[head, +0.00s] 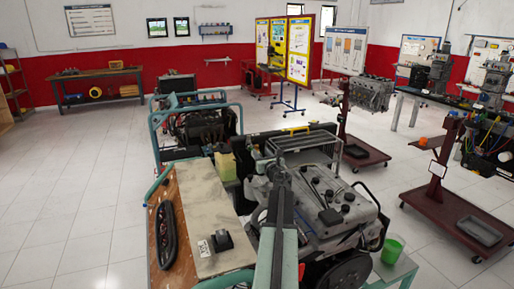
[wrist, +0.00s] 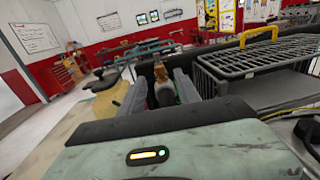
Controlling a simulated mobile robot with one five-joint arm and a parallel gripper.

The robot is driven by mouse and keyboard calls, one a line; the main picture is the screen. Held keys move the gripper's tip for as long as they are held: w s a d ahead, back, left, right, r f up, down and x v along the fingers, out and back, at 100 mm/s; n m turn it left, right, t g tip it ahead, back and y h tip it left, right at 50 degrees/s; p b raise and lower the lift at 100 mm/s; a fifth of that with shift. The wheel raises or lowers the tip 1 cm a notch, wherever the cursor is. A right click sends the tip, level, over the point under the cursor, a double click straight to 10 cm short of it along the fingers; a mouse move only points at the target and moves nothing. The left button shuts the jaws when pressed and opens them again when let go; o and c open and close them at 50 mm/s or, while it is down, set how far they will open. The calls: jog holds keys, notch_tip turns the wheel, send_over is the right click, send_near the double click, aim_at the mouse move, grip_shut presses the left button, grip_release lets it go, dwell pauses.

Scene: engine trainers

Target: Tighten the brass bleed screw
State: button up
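The fingers look apart, with a gap on either side of the brass piece. I cannot tell whether it is right between the tips or a little beyond them. In the head view my arm reaches forward over the engine trainer (head: 340,205). The gripper's tips and the brass screw cannot be made out there.
A yellowish container (wrist: 106,96) stands close on the left. Open tiled floor (head: 60,190) is farther left.

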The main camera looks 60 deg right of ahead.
aim_at(257, 147)
jog(key=x, duration=0.8)
jog(key=shift+a, duration=0.1)
grip_shut()
